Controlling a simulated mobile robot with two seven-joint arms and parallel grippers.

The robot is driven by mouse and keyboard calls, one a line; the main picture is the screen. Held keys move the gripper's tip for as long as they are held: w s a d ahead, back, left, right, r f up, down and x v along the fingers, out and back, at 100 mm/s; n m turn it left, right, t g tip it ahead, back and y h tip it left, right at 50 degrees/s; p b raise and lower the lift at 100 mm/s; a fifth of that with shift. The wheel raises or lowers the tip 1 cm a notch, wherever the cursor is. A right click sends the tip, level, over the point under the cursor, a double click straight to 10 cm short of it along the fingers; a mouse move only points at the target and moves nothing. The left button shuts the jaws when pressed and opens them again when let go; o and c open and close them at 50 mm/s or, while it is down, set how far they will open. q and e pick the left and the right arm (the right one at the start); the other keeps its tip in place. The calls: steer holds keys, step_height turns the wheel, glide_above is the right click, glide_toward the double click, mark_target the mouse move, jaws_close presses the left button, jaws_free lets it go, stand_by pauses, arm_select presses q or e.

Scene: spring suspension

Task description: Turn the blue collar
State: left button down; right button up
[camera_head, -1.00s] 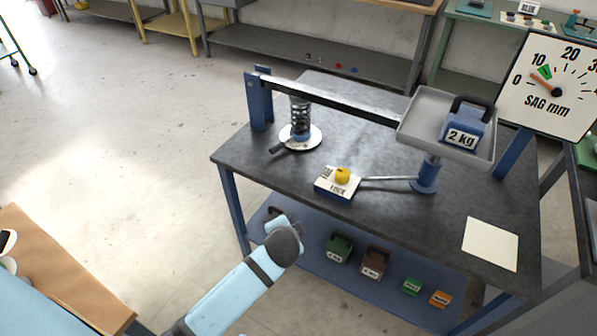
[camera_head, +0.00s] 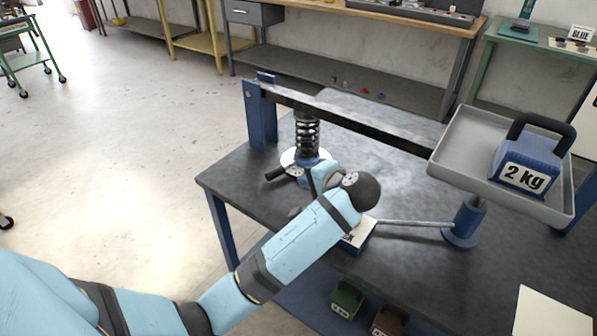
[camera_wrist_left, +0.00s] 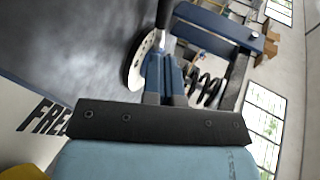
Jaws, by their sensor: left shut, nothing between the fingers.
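The blue collar (camera_head: 306,162) sits at the foot of the black coil spring (camera_head: 307,135), above a white round plate (camera_head: 289,158). A dark handle (camera_head: 275,174) sticks out from it to the left. My left gripper (camera_head: 311,180) is shut and empty, right in front of the collar and partly covering it. I cannot tell whether it touches the collar. In the left wrist view the shut blue fingers (camera_wrist_left: 164,75) point toward the white plate (camera_wrist_left: 141,62) and the spring (camera_wrist_left: 208,90). My right gripper is not in view.
A beam runs above the spring to a grey tray (camera_head: 455,160) holding a blue 2 kg weight (camera_head: 527,165).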

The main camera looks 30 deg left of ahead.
mark_target(279, 174)
arm_select(q)
steer(key=b+x, duration=0.1)
steer(key=x, duration=0.3)
steer(key=b+x, duration=0.1)
steer(key=x, duration=0.3)
steer(key=shift+s+a+f, duration=0.1)
steer(key=shift+s+a, duration=0.05)
steer(key=shift+s, duration=0.05)
steer(key=shift+w+a+f, duration=0.25)
steer(key=shift+a, duration=0.3)
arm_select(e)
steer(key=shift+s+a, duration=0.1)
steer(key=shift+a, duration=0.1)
